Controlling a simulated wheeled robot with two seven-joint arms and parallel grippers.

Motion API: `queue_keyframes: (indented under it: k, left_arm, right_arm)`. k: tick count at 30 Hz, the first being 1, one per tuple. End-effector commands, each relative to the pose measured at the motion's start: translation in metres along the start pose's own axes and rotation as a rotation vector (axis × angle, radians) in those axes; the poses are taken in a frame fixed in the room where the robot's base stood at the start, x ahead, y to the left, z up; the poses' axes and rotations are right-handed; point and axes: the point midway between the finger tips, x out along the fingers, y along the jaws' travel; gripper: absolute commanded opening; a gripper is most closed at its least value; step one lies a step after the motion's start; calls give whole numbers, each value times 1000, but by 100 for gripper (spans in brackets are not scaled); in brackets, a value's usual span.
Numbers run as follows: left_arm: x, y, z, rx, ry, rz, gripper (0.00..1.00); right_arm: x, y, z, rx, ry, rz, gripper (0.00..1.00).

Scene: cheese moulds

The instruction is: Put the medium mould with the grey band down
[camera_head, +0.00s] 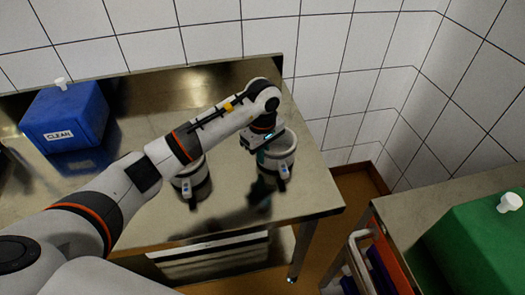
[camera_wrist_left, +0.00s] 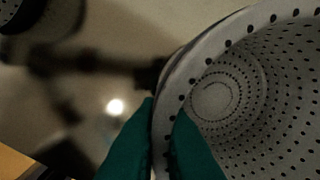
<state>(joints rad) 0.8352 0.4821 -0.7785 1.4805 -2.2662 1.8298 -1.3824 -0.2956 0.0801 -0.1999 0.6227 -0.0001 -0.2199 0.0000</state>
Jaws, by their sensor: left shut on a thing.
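My left gripper (camera_head: 264,146) is shut on the rim wall of a pale round mould (camera_head: 284,158) near the right end of the steel table. In the left wrist view, the green fingers (camera_wrist_left: 160,125) pinch the wall of this mould (camera_wrist_left: 235,90), one inside and one outside. Its inside is perforated and empty. It looks upright; I cannot tell whether its base touches the table. A small tag hangs on its front, and its band colour is unclear. A second similar mould (camera_head: 192,184) stands to the left, partly behind my arm. My right gripper is out of view.
The steel table (camera_head: 225,205) is bare around the moulds, with its right edge close by. A blue box marked CLEAN (camera_head: 65,118) stands at the left. Another table with a green box (camera_head: 482,245) is at the lower right, across a gap. A tiled wall is behind.

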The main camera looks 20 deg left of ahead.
Motion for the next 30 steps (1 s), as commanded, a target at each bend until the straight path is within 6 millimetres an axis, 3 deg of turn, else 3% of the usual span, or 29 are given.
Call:
queue_keyframes:
  k: [8,13,24,30]
  left_arm:
    - [2,-1,0,0,-1,-3,0]
    - [1,-1,0,0,-1,-3,29]
    - [-4,-1,0,0,-1,-3,29]
    - [-36,-2,2,0,-5,-8,29]
  right_arm:
    - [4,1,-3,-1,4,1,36]
    - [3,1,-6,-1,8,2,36]
    - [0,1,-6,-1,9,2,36]
    - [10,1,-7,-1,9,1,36]
